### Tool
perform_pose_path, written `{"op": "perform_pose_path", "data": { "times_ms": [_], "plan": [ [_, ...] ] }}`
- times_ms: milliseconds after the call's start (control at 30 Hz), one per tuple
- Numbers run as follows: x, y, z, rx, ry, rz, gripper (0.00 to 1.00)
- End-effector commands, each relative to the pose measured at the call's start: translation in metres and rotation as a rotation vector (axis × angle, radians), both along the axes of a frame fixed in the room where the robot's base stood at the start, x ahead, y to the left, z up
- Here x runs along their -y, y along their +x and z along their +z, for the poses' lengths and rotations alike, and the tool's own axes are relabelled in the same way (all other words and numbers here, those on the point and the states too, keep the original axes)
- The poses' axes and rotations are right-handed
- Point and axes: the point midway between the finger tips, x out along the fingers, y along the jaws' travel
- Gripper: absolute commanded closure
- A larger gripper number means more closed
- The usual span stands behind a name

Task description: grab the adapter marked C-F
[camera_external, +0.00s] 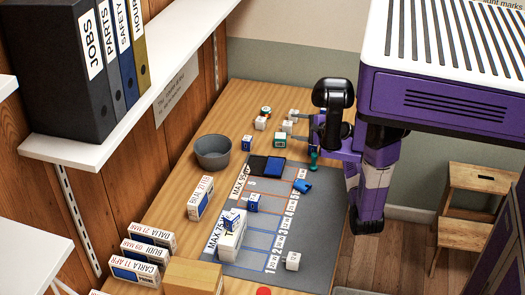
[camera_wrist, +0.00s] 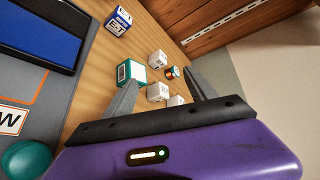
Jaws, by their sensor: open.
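Several small cube-shaped adapters sit at the far end of the wooden table; I cannot read C-F on any. They include a green-and-white cube (camera_external: 279,140), also in the wrist view (camera_wrist: 131,73), a blue-and-white cube (camera_external: 246,143) with dark lettering in the wrist view (camera_wrist: 118,21), and white cubes (camera_external: 260,123) (camera_wrist: 158,58). My gripper (camera_external: 304,129) is open and empty near the right edge of this group. In the wrist view its fingers (camera_wrist: 163,75) spread around the view of the white cubes; a lower white cube (camera_wrist: 176,101) is partly hidden by the gripper body.
A grey grading mat (camera_external: 225,262) carries phones, a white box (camera_external: 231,240) and a blue cube (camera_external: 253,203). Labelled boxes (camera_external: 200,197) line the left side.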

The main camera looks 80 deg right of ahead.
Motion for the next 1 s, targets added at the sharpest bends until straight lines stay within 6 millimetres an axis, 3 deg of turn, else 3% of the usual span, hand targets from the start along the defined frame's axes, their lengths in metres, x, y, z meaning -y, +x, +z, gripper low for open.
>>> {"op": "perform_pose_path", "data": {
  "times_ms": [33,167,400,500,667,767,1000],
  "plan": [
    [0.01,-0.002,-0.007,0.041,0.132,-0.008,0.35],
    [0.014,-0.006,-0.031,0.141,0.482,0.005,0.35],
    [0.008,-0.064,-0.05,0.22,0.903,-0.033,0.35],
    [0.004,-0.088,-0.05,0.241,1.003,-0.042,0.35],
    [0.0,-0.108,-0.048,0.261,1.084,-0.042,0.35],
    [-0.002,-0.108,-0.05,0.264,1.1,-0.038,0.35],
    [0.0,-0.086,-0.06,0.262,1.1,-0.038,0.35]
  ]
}}
